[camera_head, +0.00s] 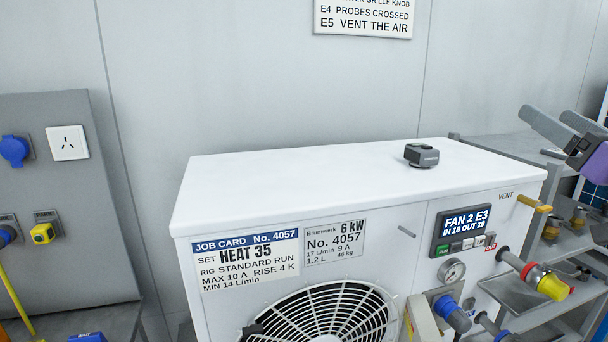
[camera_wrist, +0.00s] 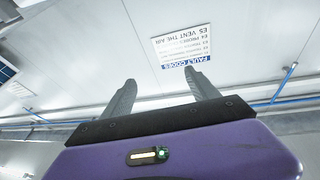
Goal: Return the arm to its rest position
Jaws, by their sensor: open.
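My gripper (camera_head: 553,124) is at the right edge of the head view, raised beside the white heater unit (camera_head: 300,180), with its two grey fingers pointing up and left. In the wrist view my gripper (camera_wrist: 160,85) shows its two fingers spread apart with nothing between them. The purple body behind the fingers is mine. The fingers touch nothing that I can see. Most of my arm is out of view.
A small dark grey device (camera_head: 421,155) sits on the unit's top. The display panel (camera_head: 467,231) reads FAN 2 E3. Valves, a yellow plug (camera_head: 553,287) and grey shelves (camera_head: 510,147) stand at the right. A grey socket panel (camera_head: 75,240) is at the left.

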